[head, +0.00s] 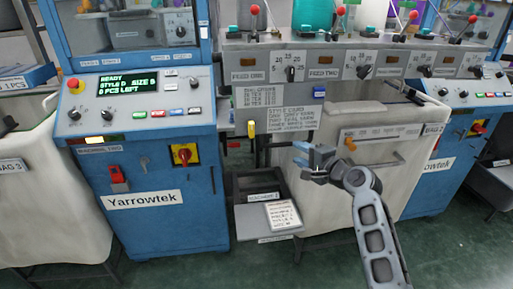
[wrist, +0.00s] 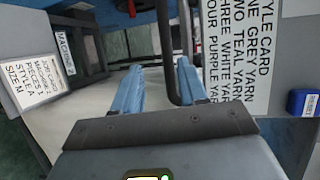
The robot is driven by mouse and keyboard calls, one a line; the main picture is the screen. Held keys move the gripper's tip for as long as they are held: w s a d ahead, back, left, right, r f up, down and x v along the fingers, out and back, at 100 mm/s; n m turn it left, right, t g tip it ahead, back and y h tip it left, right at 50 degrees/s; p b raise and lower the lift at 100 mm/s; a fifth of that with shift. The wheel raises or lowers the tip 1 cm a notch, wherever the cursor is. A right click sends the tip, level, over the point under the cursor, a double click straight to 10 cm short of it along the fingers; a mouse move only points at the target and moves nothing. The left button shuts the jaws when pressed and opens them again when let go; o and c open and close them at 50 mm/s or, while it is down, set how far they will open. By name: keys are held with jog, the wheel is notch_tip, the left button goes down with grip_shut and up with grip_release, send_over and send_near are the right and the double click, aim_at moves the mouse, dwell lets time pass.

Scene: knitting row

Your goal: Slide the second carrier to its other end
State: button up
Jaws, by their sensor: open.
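No part in view is labelled as a carrier, so I cannot tell which one is the second carrier. A yellow handle (head: 251,130) hangs below the feed panel beside the style card.
The blue Yarrowtek machine (head: 160,215) stands left with lit display, switches and red-yellow knob. The feed panel (head: 330,62) carries several dials and red-ball levers. A grey tray with a job card (head: 283,214) lies low. Dark green floor is open in front.

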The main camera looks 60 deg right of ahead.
aim_at(289, 145)
jog(key=shift+w+d+r, duration=0.25)
jog(key=shift+w+r, duration=0.15)
jog(key=shift+w, duration=0.1)
jog(key=x, duration=0.7)
jog(key=shift+w, duration=0.3)
grip_shut()
